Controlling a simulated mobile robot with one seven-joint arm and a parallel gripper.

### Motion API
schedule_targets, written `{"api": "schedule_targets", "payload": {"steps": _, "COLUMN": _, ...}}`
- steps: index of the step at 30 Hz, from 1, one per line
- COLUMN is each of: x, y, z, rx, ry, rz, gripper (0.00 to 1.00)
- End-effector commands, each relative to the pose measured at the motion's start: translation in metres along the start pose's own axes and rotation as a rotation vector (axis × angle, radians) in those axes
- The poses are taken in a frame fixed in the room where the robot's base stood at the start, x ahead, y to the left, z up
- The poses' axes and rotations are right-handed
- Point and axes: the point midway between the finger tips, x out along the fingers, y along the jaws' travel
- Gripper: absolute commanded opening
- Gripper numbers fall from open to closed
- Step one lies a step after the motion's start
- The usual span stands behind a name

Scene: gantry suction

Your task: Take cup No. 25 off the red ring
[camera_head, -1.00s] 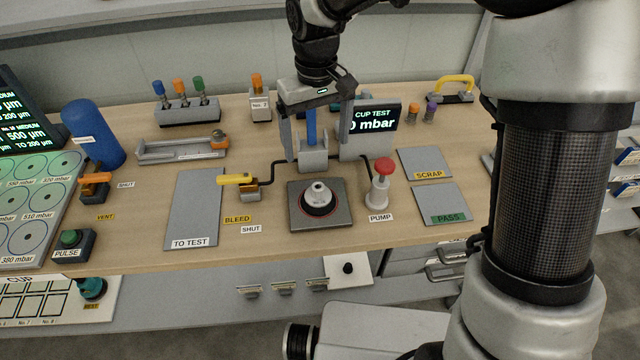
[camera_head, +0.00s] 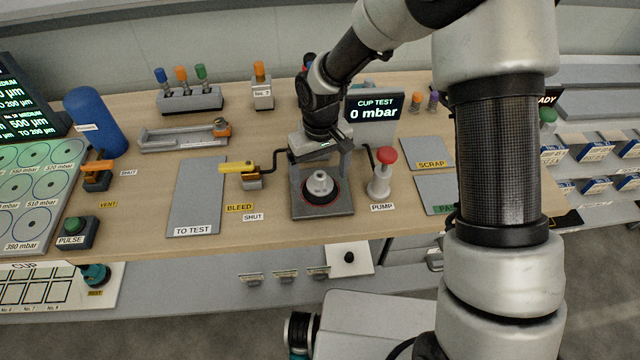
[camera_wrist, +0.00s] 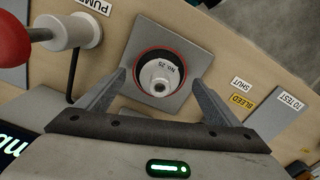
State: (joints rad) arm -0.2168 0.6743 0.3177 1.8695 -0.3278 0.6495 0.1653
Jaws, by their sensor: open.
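Cup No. 25 (camera_head: 320,184) is a pale stepped cup with a dark lower rim, upright on the red ring (camera_head: 337,199) of a grey square plate (camera_head: 312,211). In the wrist view the cup (camera_wrist: 160,78) shows its "No. 25" label, and the red ring (camera_wrist: 132,64) shows around it. My gripper (camera_head: 321,167) is just behind and above the cup in the head view. In the wrist view my gripper (camera_wrist: 160,83) is open, with one finger on each side of the cup and clear space between. Nothing is held.
The red-topped pump button (camera_head: 384,175) stands close right of the plate. The yellow bleed lever (camera_head: 238,167) stands to the left. The grey TO TEST pad (camera_head: 196,200) is further left; SCRAP (camera_head: 428,150) and PASS (camera_head: 436,185) pads lie right. The display (camera_head: 374,107) reads 0 mbar.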

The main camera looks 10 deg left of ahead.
Motion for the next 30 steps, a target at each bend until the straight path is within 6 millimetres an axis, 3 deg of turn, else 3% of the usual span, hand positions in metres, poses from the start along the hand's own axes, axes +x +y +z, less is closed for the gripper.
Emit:
{"api": "schedule_targets", "payload": {"steps": 4, "x": 0.018, "y": -0.001, "z": 0.000, "rx": -0.003, "ry": -0.001, "rz": 0.000, "gripper": 0.86}}
{"api": "schedule_targets", "payload": {"steps": 12, "x": 0.021, "y": 0.000, "z": 0.000, "rx": -0.001, "ry": 0.001, "rz": 0.000, "gripper": 0.86}}
{"api": "schedule_targets", "payload": {"steps": 21, "x": 0.021, "y": 0.000, "z": -0.001, "rx": -0.001, "ry": 0.001, "rz": 0.000, "gripper": 0.40}}
{"api": "schedule_targets", "payload": {"steps": 30, "x": 0.013, "y": 0.000, "z": -0.002, "rx": -0.001, "ry": 0.005, "rz": 0.001, "gripper": 0.40}}
